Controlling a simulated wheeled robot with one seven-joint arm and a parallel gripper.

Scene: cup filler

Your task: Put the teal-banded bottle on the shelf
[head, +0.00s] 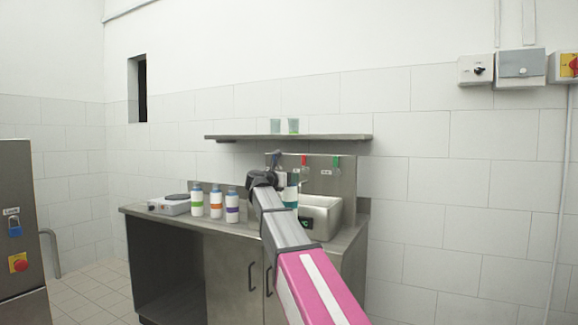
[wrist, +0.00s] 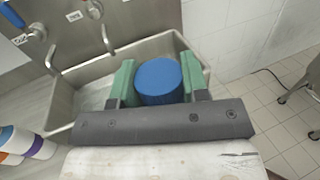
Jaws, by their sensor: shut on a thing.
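The teal-banded bottle (head: 291,193) is white with a teal band and shows partly behind my arm, in front of the sink's backsplash. In the wrist view its round blue cap (wrist: 158,78) sits between the two green fingers of my gripper (wrist: 157,72), which is shut on it. The bottle's body is hidden below the cap there. The shelf (head: 340,137) is a long grey board on the wall above the counter, higher than the bottle. Two small cups with green in them (head: 275,127) (head: 294,126) stand near its middle.
Green-, orange- and purple-banded bottles (head: 215,203) stand on the counter left of my arm, beside a hot plate (head: 170,205).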

